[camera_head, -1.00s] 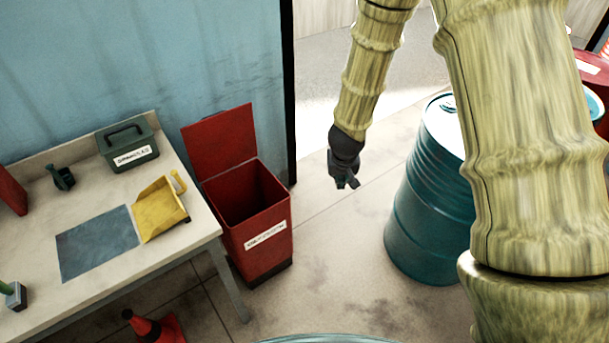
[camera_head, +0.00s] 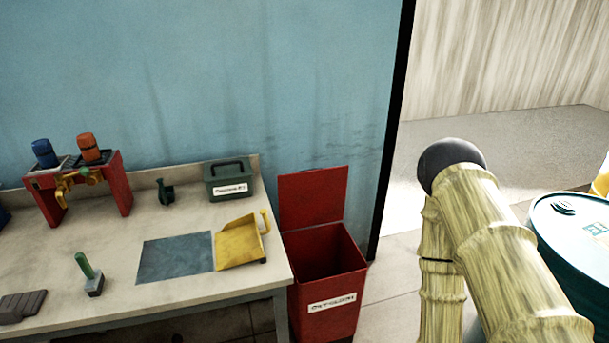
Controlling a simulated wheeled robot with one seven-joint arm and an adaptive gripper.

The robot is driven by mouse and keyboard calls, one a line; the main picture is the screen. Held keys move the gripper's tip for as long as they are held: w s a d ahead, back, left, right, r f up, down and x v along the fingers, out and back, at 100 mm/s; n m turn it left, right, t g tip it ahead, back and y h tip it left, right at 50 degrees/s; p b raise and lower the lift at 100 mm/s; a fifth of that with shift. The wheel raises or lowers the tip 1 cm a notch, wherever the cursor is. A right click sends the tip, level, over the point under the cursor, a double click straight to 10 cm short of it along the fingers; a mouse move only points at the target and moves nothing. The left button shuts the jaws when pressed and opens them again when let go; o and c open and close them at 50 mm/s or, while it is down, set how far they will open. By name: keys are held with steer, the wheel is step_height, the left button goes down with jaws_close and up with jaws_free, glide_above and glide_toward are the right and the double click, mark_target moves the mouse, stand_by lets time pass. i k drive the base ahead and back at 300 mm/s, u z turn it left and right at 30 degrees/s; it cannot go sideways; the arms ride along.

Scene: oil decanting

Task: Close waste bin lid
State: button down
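The red waste bin (camera_head: 327,297) stands on the floor at the right end of the workbench, with a white label on its front. Its red lid (camera_head: 313,197) is open, standing upright at the back of the bin near the blue wall. The inside of the bin looks dark, and I see nothing in it. My arm is at the right of the bin, apart from it in the picture. My gripper is not visible; only the arm's links and a dark rounded joint show.
The workbench (camera_head: 190,285) left of the bin holds a yellow dustpan (camera_head: 240,243), a green box (camera_head: 229,180), a grey-blue mat (camera_head: 174,258) and a red rack (camera_head: 114,187). A teal drum (camera_head: 575,250) stands at the right. A dark door edge (camera_head: 392,130) rises behind the bin.

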mark_target(314, 196)
steer(key=u, duration=0.55)
steer(key=k, duration=1.2)
steer(key=z, duration=0.4)
steer(key=i, duration=1.65)
steer(key=u, duration=0.8)
